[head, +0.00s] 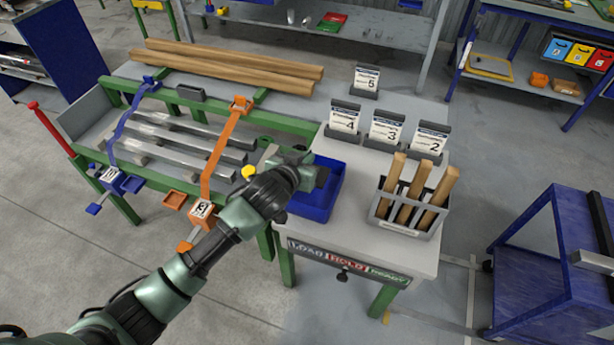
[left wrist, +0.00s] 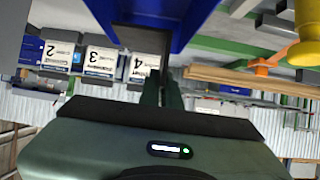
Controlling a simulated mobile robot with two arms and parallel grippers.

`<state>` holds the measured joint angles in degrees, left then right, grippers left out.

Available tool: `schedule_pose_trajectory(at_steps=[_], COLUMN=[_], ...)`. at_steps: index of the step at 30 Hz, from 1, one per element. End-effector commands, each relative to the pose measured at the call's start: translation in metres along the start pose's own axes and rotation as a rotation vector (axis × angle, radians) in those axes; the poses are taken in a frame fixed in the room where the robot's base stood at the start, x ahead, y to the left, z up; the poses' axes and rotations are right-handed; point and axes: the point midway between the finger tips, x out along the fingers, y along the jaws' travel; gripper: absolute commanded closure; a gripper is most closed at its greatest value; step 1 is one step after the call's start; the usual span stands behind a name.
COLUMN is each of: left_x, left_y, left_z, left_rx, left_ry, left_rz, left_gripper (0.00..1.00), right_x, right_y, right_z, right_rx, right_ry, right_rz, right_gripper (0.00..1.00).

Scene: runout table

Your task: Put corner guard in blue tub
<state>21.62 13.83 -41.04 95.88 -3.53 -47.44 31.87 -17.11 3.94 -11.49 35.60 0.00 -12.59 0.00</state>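The blue tub (head: 314,205) stands open on the left part of the light grey table. My left gripper (head: 312,170) is over the tub and hides part of its far side and inside. In the left wrist view my left gripper (left wrist: 160,75) has its fingers close together on a dark grey piece, which looks like the corner guard (left wrist: 143,38). The blue tub (left wrist: 210,12) shows behind it there. I cannot tell whether the guard touches the tub. A similar dark grey piece (head: 190,92) sits on the green rack's back rail. My right gripper is out of view.
A grey crate (head: 400,230) with wooden bars stands to the right of the tub. Numbered card holders (head: 385,130) line the table's back. A yellow knob (head: 248,172) and an orange strap (head: 222,150) are left. The table front is clear.

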Motion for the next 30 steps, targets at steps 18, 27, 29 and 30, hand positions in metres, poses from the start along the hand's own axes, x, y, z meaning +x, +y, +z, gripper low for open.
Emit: schedule_pose_trajectory(at_steps=[18, 27, 29, 30], left_x=[0.036, 0.037, 0.039, 0.038], left_y=[0.000, 0.000, 0.000, 0.000], left_z=[0.066, 0.068, 0.070, 0.069], left_rx=[-0.001, -0.001, -0.002, -0.001], left_ry=[0.000, 0.001, 0.001, 0.001], left_rz=[0.000, 0.000, 0.000, 0.000], left_gripper=[1.00, 1.00, 1.00, 0.88], right_x=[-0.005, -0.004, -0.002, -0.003], right_y=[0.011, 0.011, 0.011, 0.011], right_z=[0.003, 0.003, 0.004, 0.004], right_rx=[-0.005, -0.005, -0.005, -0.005], right_ry=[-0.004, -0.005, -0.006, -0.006], right_rz=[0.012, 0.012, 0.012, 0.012], right_gripper=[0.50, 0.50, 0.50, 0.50])
